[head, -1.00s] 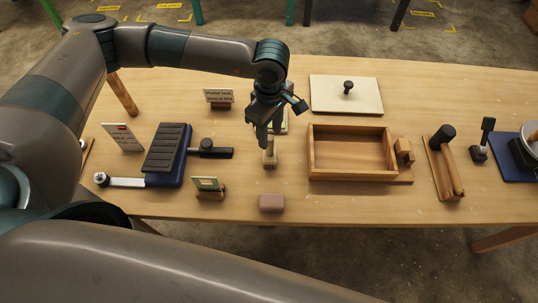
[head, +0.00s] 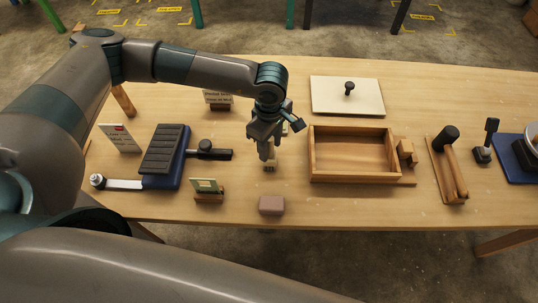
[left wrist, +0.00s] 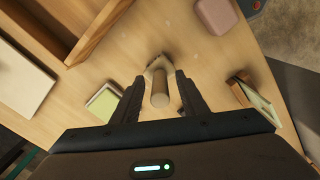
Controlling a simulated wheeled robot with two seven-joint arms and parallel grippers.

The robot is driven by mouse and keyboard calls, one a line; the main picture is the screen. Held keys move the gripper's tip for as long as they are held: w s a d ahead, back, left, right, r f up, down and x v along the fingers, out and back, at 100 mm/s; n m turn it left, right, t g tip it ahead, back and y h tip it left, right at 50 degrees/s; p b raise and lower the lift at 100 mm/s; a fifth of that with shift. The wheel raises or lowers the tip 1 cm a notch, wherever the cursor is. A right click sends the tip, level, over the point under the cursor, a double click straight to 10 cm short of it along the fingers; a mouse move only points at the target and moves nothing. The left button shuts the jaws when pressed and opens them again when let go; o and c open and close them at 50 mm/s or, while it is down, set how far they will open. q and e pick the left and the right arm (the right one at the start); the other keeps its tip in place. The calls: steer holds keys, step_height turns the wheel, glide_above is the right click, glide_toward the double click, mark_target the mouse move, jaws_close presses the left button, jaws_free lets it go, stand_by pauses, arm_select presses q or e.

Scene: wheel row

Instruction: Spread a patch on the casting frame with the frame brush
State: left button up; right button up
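The casting frame, seemingly the open wooden box (head: 398,166), sits right of centre on the table in the head view. The likely frame brush (head: 269,168), a small upright piece with a round wooden handle, stands left of it, mostly hidden by my left gripper (head: 267,155). In the left wrist view, the brush's handle (left wrist: 160,92) stands between the fingers of my left gripper (left wrist: 158,92). The fingers are open, with a gap on each side of the handle. My right gripper is out of view.
A mauve block (head: 271,205) and a small stand with a card (head: 208,191) lie in front. A dark ridged device (head: 164,149) with a handle is at left. A pale board with a knob (head: 346,95) lies behind the box; a wooden tool (head: 447,168) stands right.

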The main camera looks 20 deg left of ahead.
arm_select(q)
jaws_close()
steer(key=shift+r, duration=0.15)
steer(key=shift+r+p, duration=0.85)
steer(key=shift+r, duration=2.55)
steer(key=s+a+r+m+b, duration=0.4)
steer(key=a+m+b, duration=0.2)
steer(key=m, duration=0.8)
steer(key=shift+s+r+b, duration=0.2)
steer(key=shift+s+b, duration=0.1)
steer(key=shift+b, duration=0.1)
